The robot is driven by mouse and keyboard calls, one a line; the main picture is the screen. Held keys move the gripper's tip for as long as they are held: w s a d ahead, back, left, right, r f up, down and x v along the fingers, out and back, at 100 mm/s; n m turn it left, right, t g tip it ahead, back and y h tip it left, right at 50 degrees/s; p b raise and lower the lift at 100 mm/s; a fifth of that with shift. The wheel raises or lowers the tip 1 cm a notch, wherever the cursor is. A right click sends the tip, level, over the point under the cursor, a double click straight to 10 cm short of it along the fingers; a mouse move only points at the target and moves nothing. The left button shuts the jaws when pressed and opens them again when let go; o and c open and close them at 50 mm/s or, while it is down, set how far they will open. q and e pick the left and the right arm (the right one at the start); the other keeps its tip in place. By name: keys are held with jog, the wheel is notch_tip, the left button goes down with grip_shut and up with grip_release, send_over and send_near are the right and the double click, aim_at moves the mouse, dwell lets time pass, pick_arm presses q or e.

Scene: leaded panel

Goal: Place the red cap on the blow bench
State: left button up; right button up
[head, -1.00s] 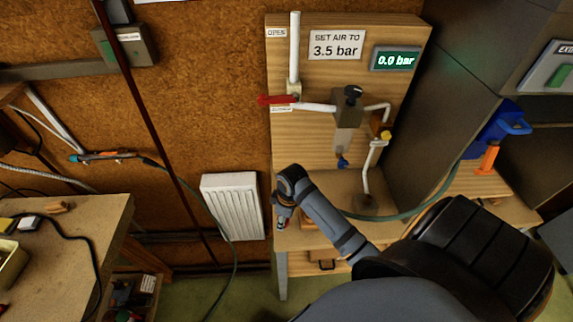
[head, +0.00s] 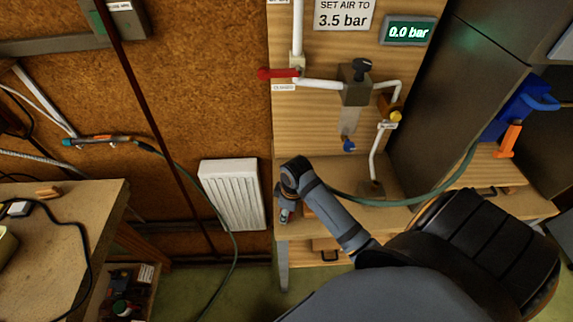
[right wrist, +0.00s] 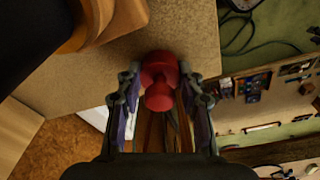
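The red cap (right wrist: 159,82), a rounded knob on a wider disc, sits between the two fingers of my right gripper (right wrist: 160,78) in the right wrist view. The fingertips appear to touch the disc on both sides. In the head view, my right gripper (head: 284,212) hangs at the front left corner of the wooden bench (head: 400,214) under the air panel, and the cap is too small to make out. In the right wrist view, the cap overlaps the edge of a tan bench top (right wrist: 75,80); its height above it is unclear. My left gripper is out of view.
The panel carries a red lever (head: 277,73), white pipes, a regulator (head: 356,85) and a display (head: 409,31) reading 0.0 bar. A green hose (head: 425,195) crosses the bench. A white radiator (head: 232,193) is left of it; a cluttered workbench (head: 95,215) stands further left.

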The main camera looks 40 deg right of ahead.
aim_at(291, 214)
jog(key=shift+o, duration=2.3)
jog(key=shift+w, duration=0.1)
jog(key=shift+r, duration=0.15)
jog(key=r, duration=0.6)
jog(key=r+b, duration=0.1)
jog(key=r, duration=0.1)
jog(key=shift+s+d+r, duration=0.35)
jog(key=shift+s+r, duration=0.05)
pick_arm(q)
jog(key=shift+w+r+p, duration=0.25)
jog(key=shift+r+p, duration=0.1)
jog(key=shift+p, duration=0.5)
pick_arm(e)
jog(key=r, duration=0.3)
jog(key=shift+s+r, duration=0.2)
jog(key=shift+s, duration=0.05)
